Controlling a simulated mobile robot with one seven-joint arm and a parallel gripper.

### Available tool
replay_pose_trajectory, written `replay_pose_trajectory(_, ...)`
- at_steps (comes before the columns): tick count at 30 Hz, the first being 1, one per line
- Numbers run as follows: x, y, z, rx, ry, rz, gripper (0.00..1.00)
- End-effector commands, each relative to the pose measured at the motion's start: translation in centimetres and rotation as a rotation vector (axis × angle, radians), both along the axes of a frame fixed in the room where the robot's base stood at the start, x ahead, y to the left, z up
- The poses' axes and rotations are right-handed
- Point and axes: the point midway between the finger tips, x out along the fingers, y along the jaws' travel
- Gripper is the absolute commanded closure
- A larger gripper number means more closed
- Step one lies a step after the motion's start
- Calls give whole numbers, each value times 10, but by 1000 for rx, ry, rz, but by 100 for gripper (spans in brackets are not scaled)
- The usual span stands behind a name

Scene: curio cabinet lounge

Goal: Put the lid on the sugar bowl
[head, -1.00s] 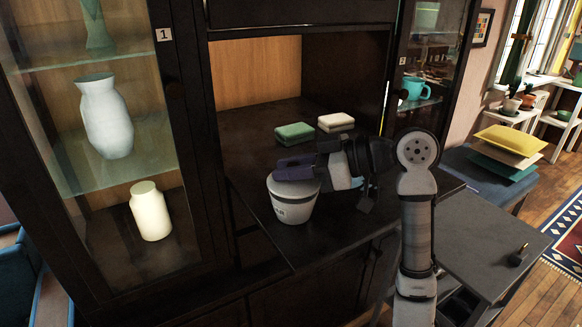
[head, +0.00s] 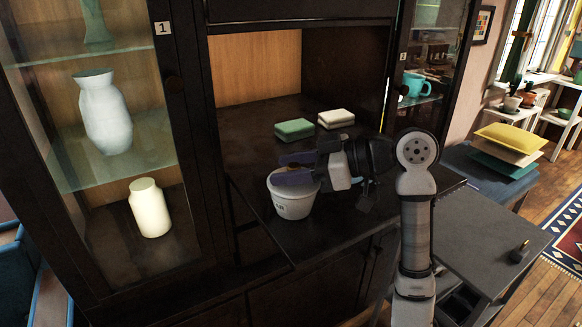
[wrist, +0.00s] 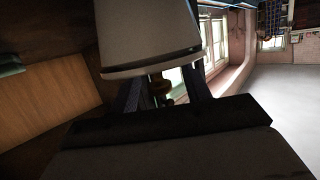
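The sugar bowl (head: 294,206) is a white, tapered pot with dark lettering, upright on the dark cabinet counter. In the wrist view the bowl (wrist: 147,30) shows upside down, with its rim below. The pale lid (head: 276,176) lies across its mouth, partly hidden by a finger; whether it sits fully flush is hard to tell. The lid's brown knob (head: 293,168) stands between my fingers, and the knob also shows in the wrist view (wrist: 159,87). My gripper (head: 282,169) is open, its fingers on either side of the knob with gaps visible.
A green block (head: 294,130) and a white block (head: 336,118) lie behind on the counter (head: 250,130). A glass case with a tall vase (head: 104,115) and a cream jar (head: 150,208) is at left. A grey side table (head: 480,245) stands at right.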

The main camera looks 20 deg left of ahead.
Motion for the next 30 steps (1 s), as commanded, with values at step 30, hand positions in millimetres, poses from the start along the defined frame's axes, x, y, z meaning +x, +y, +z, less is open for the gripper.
replay_pose_trajectory(30,24,-128,39,-1,0,-1,52)
